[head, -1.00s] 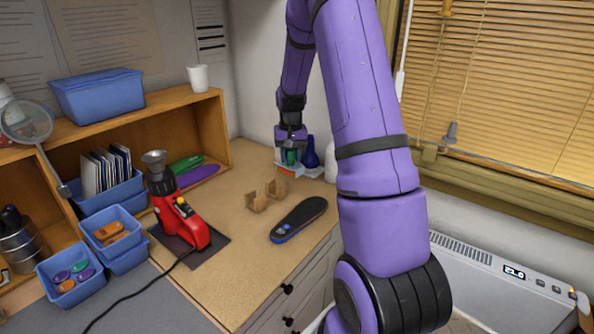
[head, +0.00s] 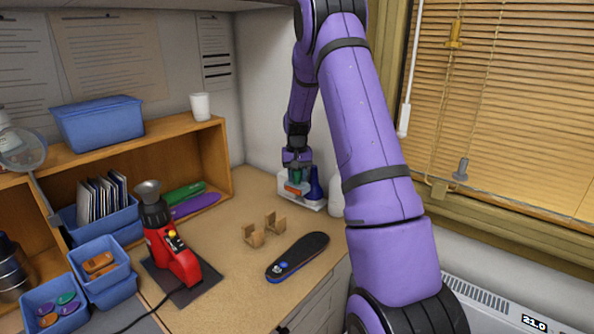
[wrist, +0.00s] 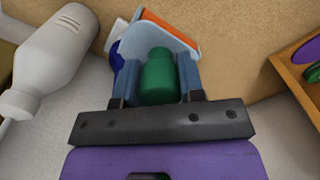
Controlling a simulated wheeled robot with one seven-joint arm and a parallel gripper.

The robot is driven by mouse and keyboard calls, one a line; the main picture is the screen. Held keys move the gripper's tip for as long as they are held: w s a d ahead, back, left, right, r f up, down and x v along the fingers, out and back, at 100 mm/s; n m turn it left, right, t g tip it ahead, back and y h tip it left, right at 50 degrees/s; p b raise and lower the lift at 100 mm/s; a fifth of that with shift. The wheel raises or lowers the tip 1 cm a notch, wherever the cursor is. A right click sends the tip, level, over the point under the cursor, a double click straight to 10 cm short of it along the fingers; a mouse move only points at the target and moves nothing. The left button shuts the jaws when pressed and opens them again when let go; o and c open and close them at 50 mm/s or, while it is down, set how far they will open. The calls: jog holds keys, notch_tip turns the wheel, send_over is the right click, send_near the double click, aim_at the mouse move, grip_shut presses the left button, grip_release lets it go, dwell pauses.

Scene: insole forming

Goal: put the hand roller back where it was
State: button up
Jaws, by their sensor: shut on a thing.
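My gripper (head: 297,165) is at the back right corner of the bench, over a small white holder (head: 318,206). In the wrist view its fingers (wrist: 158,72) are closed on a green bottle-shaped thing (wrist: 158,86). The green thing (head: 297,175) is upright at the holder, beside a dark blue bottle (head: 315,186). I cannot tell whether its base touches the holder. An orange piece (head: 294,189) shows at the holder's front. No roller is clearly recognisable. Two small notched wooden supports (head: 254,236) stand empty on the bench.
A dark insole (head: 301,254) lies in front of the supports. A white bottle (head: 336,198) stands right of the holder, close to my gripper in the wrist view (wrist: 48,72). A red tool (head: 172,256) stands at left, near blue bins (head: 100,268). Bare bench lies between.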

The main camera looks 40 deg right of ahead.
jog(key=shift+f, duration=4.45)
jog(key=shift+f, duration=0.35)
jog(key=o, duration=1.5)
jog(key=shift+c, duration=0.2)
jog(key=shift+r, duration=0.1)
jog(key=shift+r, duration=4.45)
jog(key=shift+a, duration=0.1)
